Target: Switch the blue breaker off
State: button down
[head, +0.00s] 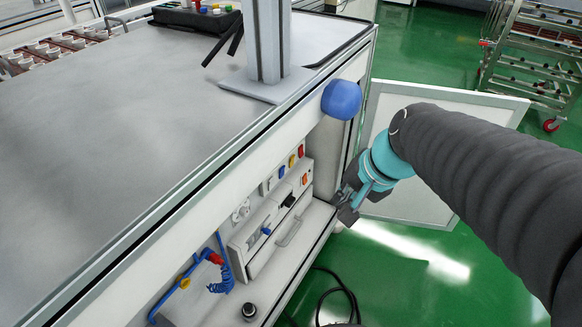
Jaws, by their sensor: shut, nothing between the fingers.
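Inside the open bay under the grey worktop, a small blue switch (282,171) sits in a row with a yellow switch (291,161) and a red switch (300,150). Below the row, a white box (262,262) carries a blue lever (266,231), a black part (289,200) and an orange switch (305,178). I cannot tell from this view which blue part is the breaker, or its on/off position. My gripper (345,208) is shut and empty at the bay's right end, to the right of the box and apart from the switches.
An open white door (475,98) stands behind my arm. A rounded blue thing (341,99) is at the worktop's edge. A coiled blue hose (223,277) and a black knob (249,311) are at the bay's lower left. A metal post (268,45) stands on the worktop. Green floor lies right.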

jog(key=w+f+m+t+y+b, duration=0.1)
jog(key=w+f+m+y, duration=0.1)
jog(key=w+f+m, duration=0.5)
jog(key=w+d+f+m+t+y, duration=0.1)
jog(key=w+f+m+y, duration=0.2)
jog(key=w+f+m, duration=0.4)
jog(key=w+m, duration=0.4)
jog(key=w, duration=0.4)
jog(key=shift+w+d+f+b, duration=0.15)
jog(key=shift+d+f+b, duration=0.05)
jog(key=shift+f+b, duration=0.15)
jog(key=shift+a, duration=0.1)
send_near(283, 172)
jog(key=x, duration=0.3)
jog(key=f+x, duration=0.1)
jog(key=x, duration=0.1)
jog(key=shift+f+b, duration=0.1)
jog(key=shift+b, duration=0.2)
jog(key=shift+w+a, duration=0.3)
jog(key=shift+w, duration=0.05)
